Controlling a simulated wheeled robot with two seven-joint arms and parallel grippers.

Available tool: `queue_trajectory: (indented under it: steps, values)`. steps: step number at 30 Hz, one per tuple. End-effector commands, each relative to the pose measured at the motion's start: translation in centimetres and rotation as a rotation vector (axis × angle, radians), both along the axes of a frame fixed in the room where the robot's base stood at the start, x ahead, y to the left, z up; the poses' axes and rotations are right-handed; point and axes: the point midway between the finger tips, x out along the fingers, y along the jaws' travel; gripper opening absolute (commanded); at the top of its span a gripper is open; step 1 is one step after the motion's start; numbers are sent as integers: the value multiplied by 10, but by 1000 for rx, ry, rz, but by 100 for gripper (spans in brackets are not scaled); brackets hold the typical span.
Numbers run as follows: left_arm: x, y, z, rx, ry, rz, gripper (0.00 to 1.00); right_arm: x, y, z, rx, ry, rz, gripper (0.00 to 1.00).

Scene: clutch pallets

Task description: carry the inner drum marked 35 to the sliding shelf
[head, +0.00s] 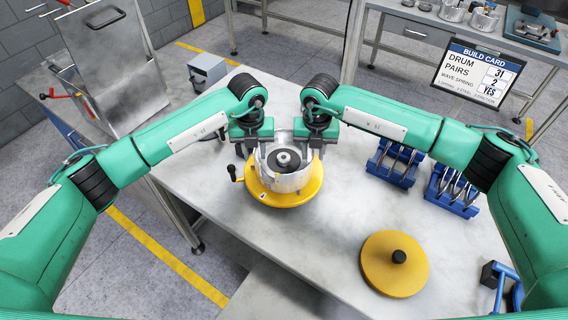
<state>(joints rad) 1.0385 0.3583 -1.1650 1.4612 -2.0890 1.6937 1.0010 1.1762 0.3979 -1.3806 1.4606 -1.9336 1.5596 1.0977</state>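A silver metal drum (285,180) with a dark hub inside stands upright on a yellow round fixture (285,198) with a black crank at its left. No number 35 is legible on it. My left gripper (259,148) is at the drum's upper left rim and my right gripper (309,148) is at its upper right rim. Their fingertips are too small and partly hidden to tell whether they grip the walls. Several metal drums (482,20) stand on the back bench at the upper right; their markings are unreadable. I cannot identify the sliding shelf for sure.
Blue racks (452,190) holding metal parts stand on the table's right. A yellow disc with a black knob (393,265) lies at the front right. A build card (478,75) reads drum 31, pairs 2, wave spring yes.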

Motion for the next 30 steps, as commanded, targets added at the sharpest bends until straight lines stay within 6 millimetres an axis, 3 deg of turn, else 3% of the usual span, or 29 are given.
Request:
queue_trajectory:
  steps: [11, 16, 30]
  values:
    - [0, 0, -5, 1, 0, 0, 30, 0, 0, -5, -1, -1, 0, 31]
    - [0, 0, -5, 1, 0, 0, 0, 0, 0, -5, -1, -1, 0, 0]
    - [0, 0, -5, 1, 0, -1, 0, 0, 0, -5, -1, -1, -1, 0]
